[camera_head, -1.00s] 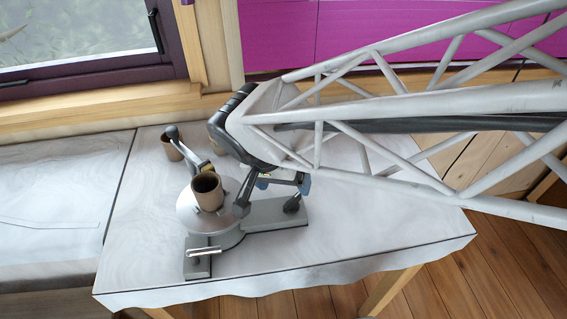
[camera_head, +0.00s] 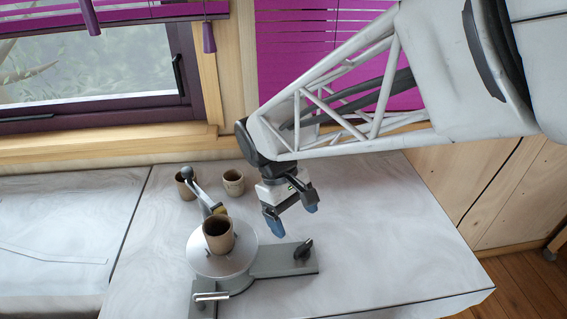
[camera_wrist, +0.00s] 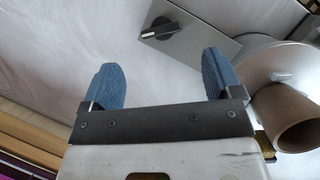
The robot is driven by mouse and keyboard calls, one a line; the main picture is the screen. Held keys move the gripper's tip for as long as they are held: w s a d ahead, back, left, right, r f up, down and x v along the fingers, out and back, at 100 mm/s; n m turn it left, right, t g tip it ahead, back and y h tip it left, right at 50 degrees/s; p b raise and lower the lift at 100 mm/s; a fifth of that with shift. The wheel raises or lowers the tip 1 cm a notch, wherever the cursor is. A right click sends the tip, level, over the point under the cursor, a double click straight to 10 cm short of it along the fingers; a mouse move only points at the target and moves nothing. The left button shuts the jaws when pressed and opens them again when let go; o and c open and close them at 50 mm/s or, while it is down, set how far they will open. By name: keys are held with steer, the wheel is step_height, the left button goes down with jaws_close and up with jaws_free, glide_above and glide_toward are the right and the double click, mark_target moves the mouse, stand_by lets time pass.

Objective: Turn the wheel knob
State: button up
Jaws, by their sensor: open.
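A grey device stands on the white table. It has a flat base plate (camera_head: 272,263), a round metal disc (camera_head: 203,262) and a lever with a dark ball end (camera_head: 187,173). A black knob (camera_head: 303,250) sits at the plate's right end; it also shows in the wrist view (camera_wrist: 160,31) as a dark round knob with a raised grip. I cannot tell which of these parts is the wheel knob. My gripper (camera_head: 291,212) is open and empty, above and behind the plate. In the wrist view, its blue fingers (camera_wrist: 163,72) are apart, with the knob beyond them.
A brown cup (camera_head: 218,236) stands on the disc. Two more cups (camera_head: 233,183) (camera_head: 184,187) stand behind the device. A small bar handle (camera_head: 211,296) is at the front left. The table's right side (camera_head: 390,240) is clear. A window is behind.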

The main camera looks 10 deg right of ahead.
mark_target(303, 245)
steer(key=shift+w+n, duration=0.15)
steer(key=shift+n, duration=0.35)
steer(key=shift+f, duration=0.1)
steer(key=shift+x, duration=3.85)
steer(key=c, duration=0.9)
